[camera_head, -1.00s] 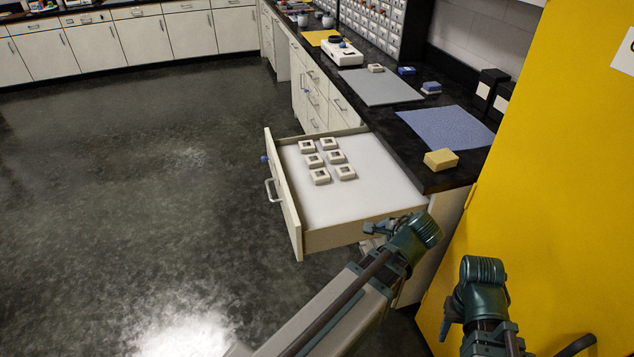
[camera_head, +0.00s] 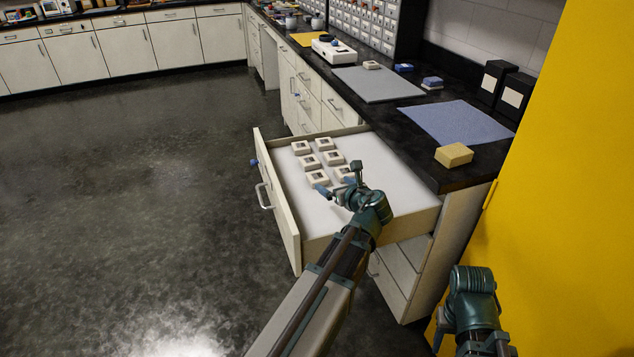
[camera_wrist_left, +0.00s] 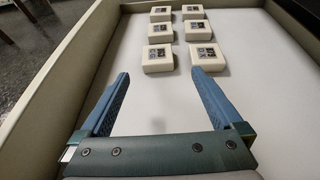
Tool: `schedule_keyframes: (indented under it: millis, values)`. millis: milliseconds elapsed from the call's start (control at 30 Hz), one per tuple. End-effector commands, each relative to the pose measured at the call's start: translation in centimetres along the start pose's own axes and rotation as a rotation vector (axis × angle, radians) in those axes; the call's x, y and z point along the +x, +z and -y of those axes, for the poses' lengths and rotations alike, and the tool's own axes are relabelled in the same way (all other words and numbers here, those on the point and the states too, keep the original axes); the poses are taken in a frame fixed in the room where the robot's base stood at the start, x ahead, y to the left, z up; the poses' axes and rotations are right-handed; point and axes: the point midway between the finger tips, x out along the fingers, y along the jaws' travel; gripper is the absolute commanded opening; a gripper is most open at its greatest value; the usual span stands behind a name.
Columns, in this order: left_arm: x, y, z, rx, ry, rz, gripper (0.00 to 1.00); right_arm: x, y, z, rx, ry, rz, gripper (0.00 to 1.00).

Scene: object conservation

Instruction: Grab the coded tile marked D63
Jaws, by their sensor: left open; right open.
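Several white tiles with dark coded tops, such as the nearest left one (camera_head: 317,179), lie in two columns in the open drawer (camera_head: 410,190). In the left wrist view they show as two columns, with the front left tile (camera_wrist_left: 158,58) and front right tile (camera_wrist_left: 207,57) closest. Their markings are too small to read, so I cannot tell which is D63. My left gripper (camera_head: 338,184) is open and empty over the drawer, just in front of the nearest tiles; its fingers also show in the left wrist view (camera_wrist_left: 164,95). My right arm shows at lower right, but its fingertips are out of view.
The drawer's front panel (camera_head: 277,205) and side walls rise around the tiles. The counter above holds a yellow sponge-like block (camera_head: 454,155), a blue mat (camera_head: 455,122) and a grey mat (camera_head: 378,84). A yellow panel (camera_head: 545,190) stands at right. The drawer floor nearest me is bare.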

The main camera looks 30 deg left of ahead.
Motion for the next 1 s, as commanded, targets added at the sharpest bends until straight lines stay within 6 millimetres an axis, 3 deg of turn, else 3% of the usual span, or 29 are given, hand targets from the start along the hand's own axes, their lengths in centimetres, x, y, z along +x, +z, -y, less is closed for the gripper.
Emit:
schedule_keyframes:
  millis: [33,233,667,1000]
  values:
    - [1.5,-0.4,0.1,-0.003,0.004,-0.001,1.0,0.9,-0.1,0.1,0.0,0.0,0.0,0.5]
    - [4.7,-0.3,0.1,-0.002,0.002,0.0,1.0,2.0,-0.1,0.2,0.0,0.0,0.0,0.5]
    - [6.2,-0.2,-0.1,-0.002,0.001,-0.001,1.0,2.5,-0.2,0.2,0.0,0.0,0.0,0.5]
    - [10.6,-0.8,-0.5,-0.002,0.002,-0.001,1.0,4.7,-0.3,0.5,0.0,0.0,0.0,0.5]
